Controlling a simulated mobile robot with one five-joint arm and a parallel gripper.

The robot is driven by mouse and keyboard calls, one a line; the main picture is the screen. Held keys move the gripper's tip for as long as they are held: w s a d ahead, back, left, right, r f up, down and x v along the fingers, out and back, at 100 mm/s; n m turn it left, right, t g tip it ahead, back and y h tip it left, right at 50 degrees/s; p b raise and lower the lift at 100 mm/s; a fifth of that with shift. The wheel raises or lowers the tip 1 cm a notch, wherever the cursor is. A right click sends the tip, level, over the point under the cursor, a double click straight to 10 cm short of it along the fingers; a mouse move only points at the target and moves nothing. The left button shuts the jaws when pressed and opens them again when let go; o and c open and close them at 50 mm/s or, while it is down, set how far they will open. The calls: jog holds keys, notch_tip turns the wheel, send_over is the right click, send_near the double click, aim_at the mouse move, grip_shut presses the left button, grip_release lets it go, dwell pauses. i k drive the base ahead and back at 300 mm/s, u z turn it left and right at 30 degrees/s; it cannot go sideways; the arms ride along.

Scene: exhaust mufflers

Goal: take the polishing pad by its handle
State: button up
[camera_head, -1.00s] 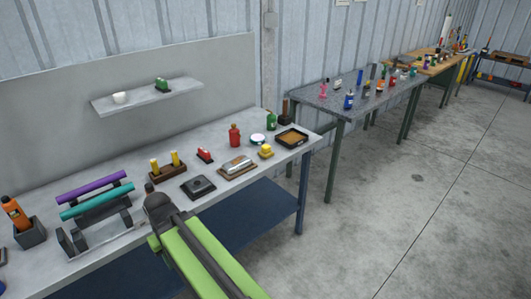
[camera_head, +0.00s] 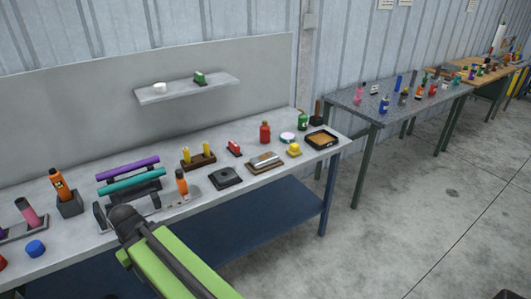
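I cannot tell for certain which piece on the grey workbench (camera_head: 85,176) is the polishing pad. A small yellow knob-like piece on a base (camera_head: 294,149) sits near the bench's right end. A dark square plate with a raised middle (camera_head: 225,178) lies at the front edge. A small red piece (camera_head: 234,148) lies behind it. My green arm with a dark rounded joint reaches over the front edge from below. My gripper's fingers do not show; they are out of sight beyond or below that joint.
Purple and teal tubes (camera_head: 130,181) lie on a rack near the arm, with an orange bottle (camera_head: 181,183) beside it. Another orange bottle stands in a dark holder (camera_head: 69,205). A black tray (camera_head: 321,139) sits at the right end. Open floor (camera_head: 400,230) lies to the right.

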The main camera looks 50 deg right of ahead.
aim_at(294, 151)
jog(key=z, duration=0.3)
jog(key=k, duration=0.15)
jog(key=u, duration=3.05)
jog(key=k, duration=2.3)
jog(key=z, duration=1.6)
jog(key=i, duration=1.05)
